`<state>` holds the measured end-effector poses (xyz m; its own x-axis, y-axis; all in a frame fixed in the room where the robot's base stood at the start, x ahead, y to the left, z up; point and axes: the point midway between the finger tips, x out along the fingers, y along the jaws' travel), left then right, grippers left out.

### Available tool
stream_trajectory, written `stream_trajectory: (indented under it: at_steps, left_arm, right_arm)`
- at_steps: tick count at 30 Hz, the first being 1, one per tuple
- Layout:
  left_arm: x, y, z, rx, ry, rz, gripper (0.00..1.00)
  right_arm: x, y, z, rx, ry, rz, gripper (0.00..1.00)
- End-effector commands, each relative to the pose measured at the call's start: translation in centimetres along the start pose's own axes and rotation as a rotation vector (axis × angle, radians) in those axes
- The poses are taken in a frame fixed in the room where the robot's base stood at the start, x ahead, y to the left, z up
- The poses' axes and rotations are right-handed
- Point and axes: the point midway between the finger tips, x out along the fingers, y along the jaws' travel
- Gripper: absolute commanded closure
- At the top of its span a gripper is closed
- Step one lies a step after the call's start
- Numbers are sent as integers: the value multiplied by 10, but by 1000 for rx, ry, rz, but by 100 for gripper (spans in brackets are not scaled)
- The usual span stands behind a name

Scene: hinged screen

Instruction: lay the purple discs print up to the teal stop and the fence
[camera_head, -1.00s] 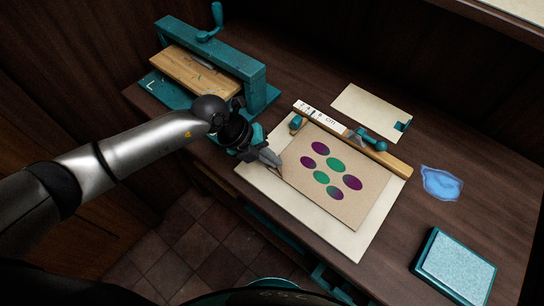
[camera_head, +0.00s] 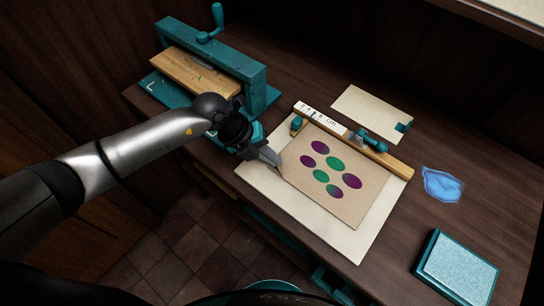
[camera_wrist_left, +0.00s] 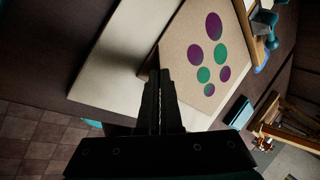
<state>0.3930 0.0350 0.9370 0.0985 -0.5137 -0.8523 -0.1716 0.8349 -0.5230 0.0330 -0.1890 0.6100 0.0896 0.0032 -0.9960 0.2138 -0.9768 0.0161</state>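The purple discs print (camera_head: 352,206) is a tan sheet with purple and green discs, lying face up on a cream board (camera_head: 355,243). The fence (camera_head: 392,162) is a wooden strip with a white scale, along the print's far edge. The teal stop (camera_head: 297,124) appears to be the small knob near the fence's left end, close to the print's far left corner. I cannot tell whether the print touches either. My left gripper (camera_head: 277,162) is shut on the print's left corner; the wrist view shows its fingers (camera_wrist_left: 160,75) together there. My right gripper is out of view.
A teal clamp (camera_head: 372,141) sits on the fence. A cream card (camera_head: 370,112) with a teal tab lies behind it. A teal press (camera_head: 255,85) stands at the back left. A blue translucent patch (camera_head: 441,184) and a teal-framed pad (camera_head: 456,268) lie at the right.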

Motion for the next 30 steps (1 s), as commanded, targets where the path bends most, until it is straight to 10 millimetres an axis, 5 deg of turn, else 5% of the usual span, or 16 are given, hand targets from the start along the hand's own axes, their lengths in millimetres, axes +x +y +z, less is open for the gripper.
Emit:
stream_trajectory:
  at_steps: [4, 13, 30]
  left_arm:
    - [0, 0, 0, 0, -1, -1, 98]
    - [0, 0, 0, 0, -1, -1, 64]
    - [0, 1, 0, 0, 0, 1, 59]
  right_arm:
    - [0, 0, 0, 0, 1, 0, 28]
    - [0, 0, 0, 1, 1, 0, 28]
    - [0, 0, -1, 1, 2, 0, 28]
